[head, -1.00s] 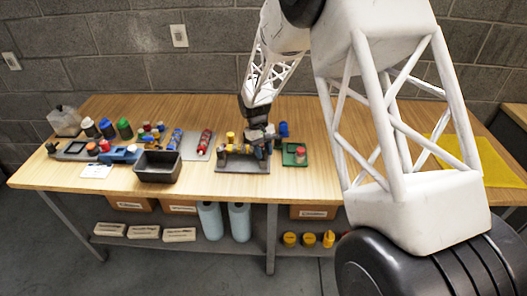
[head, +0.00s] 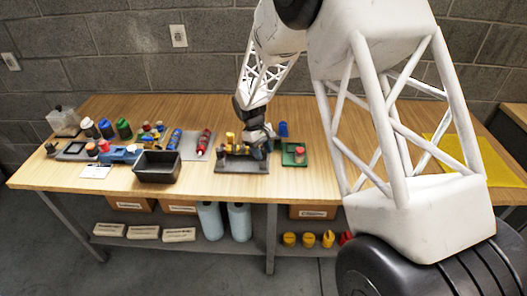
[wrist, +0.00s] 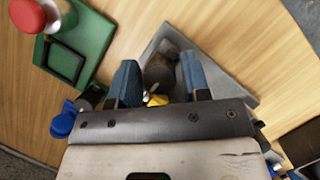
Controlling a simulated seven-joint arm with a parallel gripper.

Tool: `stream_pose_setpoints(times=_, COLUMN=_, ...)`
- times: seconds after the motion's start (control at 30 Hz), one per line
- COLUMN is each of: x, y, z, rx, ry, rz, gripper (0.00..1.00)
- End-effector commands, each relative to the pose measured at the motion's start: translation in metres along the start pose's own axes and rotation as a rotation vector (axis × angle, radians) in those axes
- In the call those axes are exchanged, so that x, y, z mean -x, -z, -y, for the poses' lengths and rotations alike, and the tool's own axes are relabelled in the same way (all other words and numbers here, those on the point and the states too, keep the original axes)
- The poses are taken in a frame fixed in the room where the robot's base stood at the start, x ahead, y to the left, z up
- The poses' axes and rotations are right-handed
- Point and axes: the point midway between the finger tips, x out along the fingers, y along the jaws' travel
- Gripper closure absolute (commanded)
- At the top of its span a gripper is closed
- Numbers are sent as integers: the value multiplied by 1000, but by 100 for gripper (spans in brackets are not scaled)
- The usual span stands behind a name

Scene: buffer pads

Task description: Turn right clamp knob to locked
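The clamp fixture sits on a grey base plate (head: 242,167) near the table's front edge, with a yellow knob (head: 230,137) standing at its left. My gripper (head: 262,150) is over the right end of the fixture and covers the right clamp there. In the wrist view my gripper (wrist: 159,78) has its two blue fingers spread apart. A dark rounded part (wrist: 158,70) lies in the gap between them, with a grey tray-like plate (wrist: 235,88) around it. A yellow piece (wrist: 156,100) shows low between the fingers, mostly hidden; I cannot tell the knob's angle.
A green tray (head: 294,160) with a red-topped part (head: 299,152) lies just right of the fixture. A blue object (head: 283,129) stands behind. A dark bin (head: 157,168) is to the left. The table between the green tray and yellow mat (head: 497,165) looks largely clear.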

Motion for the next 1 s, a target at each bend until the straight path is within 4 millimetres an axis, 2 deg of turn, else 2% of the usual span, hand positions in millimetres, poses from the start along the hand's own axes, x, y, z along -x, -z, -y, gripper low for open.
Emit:
stream_pose_setpoints(times=0.03, x=1, y=2, z=0, rx=1, ry=-1, rz=-4, gripper=51)
stream_pose_setpoints(times=0.1, x=1, y=1, z=0, rx=1, ry=-1, rz=-3, gripper=43)
stream_pose_setpoints(times=0.37, x=0, y=0, z=0, rx=0, ry=0, rz=0, gripper=43)
stream_pose_setpoints(times=0.57, x=7, y=0, z=0, rx=-1, ry=0, rz=0, gripper=43)
stream_pose_setpoints(times=1.0, x=58, y=0, z=0, rx=0, ry=-1, rz=-2, gripper=43)
